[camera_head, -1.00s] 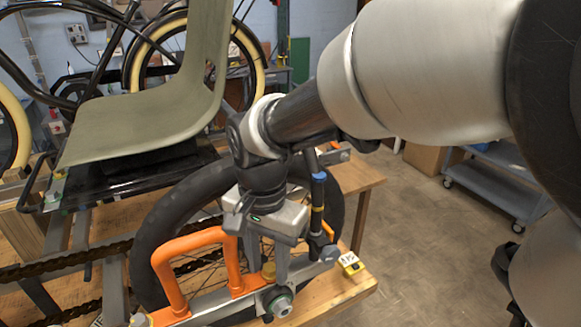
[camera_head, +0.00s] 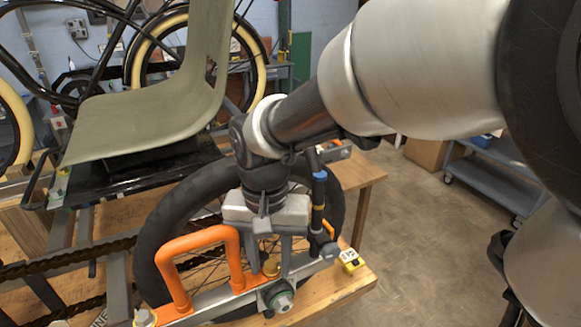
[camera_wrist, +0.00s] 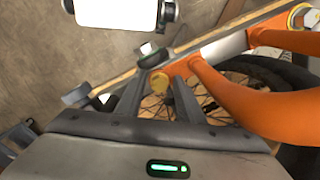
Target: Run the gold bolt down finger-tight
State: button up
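The gold bolt (camera_head: 271,268) stands upright in the grey bar of the orange-handled frame, with its head showing above the bar. It also shows in the wrist view (camera_wrist: 160,82). My gripper (camera_head: 271,262) points down over the bar with one finger on each side of the bolt head. In the wrist view my gripper (camera_wrist: 158,85) has its fingers apart, with visible space beside the head, so it looks open. How far the bolt is seated is hidden.
An orange handle (camera_head: 205,240) rises close left of my gripper. A black tyre (camera_head: 170,215) stands behind it. A second gold bolt head (camera_head: 145,318) is at the lower left.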

jog(key=shift+n, duration=0.5)
jog(key=c, duration=0.6)
jog(key=shift+m, duration=0.9)
jog(key=shift+m, duration=0.9)
jog(key=shift+m, duration=0.8)
